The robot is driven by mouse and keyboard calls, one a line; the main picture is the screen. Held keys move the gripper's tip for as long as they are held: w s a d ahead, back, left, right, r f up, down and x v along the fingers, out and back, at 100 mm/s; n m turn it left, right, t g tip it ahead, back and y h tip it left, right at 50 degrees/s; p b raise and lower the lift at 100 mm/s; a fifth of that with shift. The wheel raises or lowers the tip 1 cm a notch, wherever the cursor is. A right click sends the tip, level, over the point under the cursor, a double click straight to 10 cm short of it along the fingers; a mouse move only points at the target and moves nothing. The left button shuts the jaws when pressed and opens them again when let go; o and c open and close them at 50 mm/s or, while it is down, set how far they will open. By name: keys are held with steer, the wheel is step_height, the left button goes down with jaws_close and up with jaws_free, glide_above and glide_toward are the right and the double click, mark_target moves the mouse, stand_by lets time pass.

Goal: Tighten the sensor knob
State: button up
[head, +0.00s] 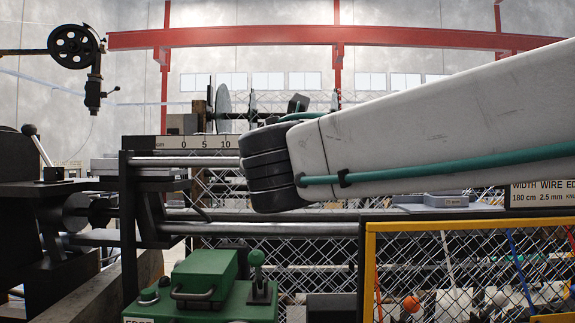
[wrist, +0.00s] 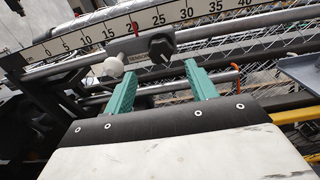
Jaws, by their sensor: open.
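The sensor knob (wrist: 161,48) is a black lobed knob in the wrist view. In the head view my pale arm and dark wrist joint cover the gripper, and I cannot make out the knob for certain there.
A white ball (wrist: 113,66) is close to the left finger. The numbered scale (wrist: 90,38) and dark rails run across behind. A grey tray (wrist: 302,70) is at right. In the head view, a yellow-framed mesh guard (head: 370,270) and a green control box (head: 205,298) stand in front.

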steer(key=w, duration=0.7)
steer(key=shift+w+d, duration=0.15)
steer(key=shift+c, duration=0.4)
steer(key=c, duration=0.9)
